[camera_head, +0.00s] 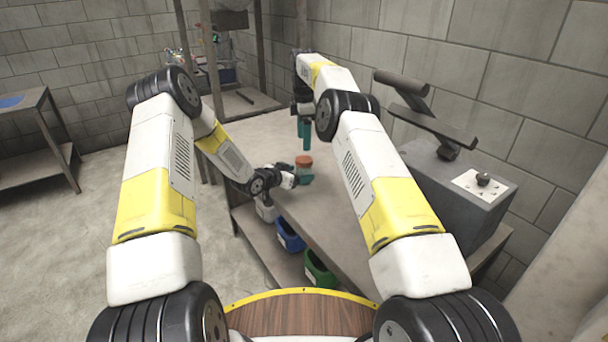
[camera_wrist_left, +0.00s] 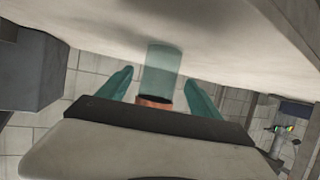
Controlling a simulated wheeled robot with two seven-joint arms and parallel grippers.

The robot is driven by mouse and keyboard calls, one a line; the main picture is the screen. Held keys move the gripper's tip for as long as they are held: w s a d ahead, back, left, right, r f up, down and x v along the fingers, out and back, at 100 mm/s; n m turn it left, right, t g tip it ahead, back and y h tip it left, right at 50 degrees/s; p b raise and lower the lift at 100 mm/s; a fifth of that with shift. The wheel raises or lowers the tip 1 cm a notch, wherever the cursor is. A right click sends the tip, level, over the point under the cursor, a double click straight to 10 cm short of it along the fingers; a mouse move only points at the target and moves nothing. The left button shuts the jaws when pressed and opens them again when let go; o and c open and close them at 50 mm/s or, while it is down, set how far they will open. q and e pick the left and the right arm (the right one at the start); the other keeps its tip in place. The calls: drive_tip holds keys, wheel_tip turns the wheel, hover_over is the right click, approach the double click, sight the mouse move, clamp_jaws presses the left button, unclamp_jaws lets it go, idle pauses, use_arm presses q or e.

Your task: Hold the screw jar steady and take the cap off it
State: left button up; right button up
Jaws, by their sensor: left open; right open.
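The screw jar has a clear greenish body (camera_wrist_left: 162,70) and an orange-brown cap (camera_head: 304,159). It stands upright on the grey table (camera_head: 262,134). The cap also shows in the left wrist view (camera_wrist_left: 153,101), where the picture is upside down. My left gripper (camera_head: 297,174) is low at the table with its teal fingers open on either side of the jar. In the left wrist view (camera_wrist_left: 158,78) there is a gap between the jar and each finger. My right gripper (camera_head: 304,133) points down above the cap, apart from it, with teal fingers that hold nothing.
A grey machine box (camera_head: 462,196) with a dark handle stands on the table's right side by the wall. Blue (camera_head: 290,236) and green (camera_head: 319,270) bins sit below the table's left edge. Table around the jar is clear. Another table (camera_head: 35,108) stands far left.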

sight(299, 173)
use_arm(q)
drive_tip(key=shift+x, duration=1.8)
clamp_jaws()
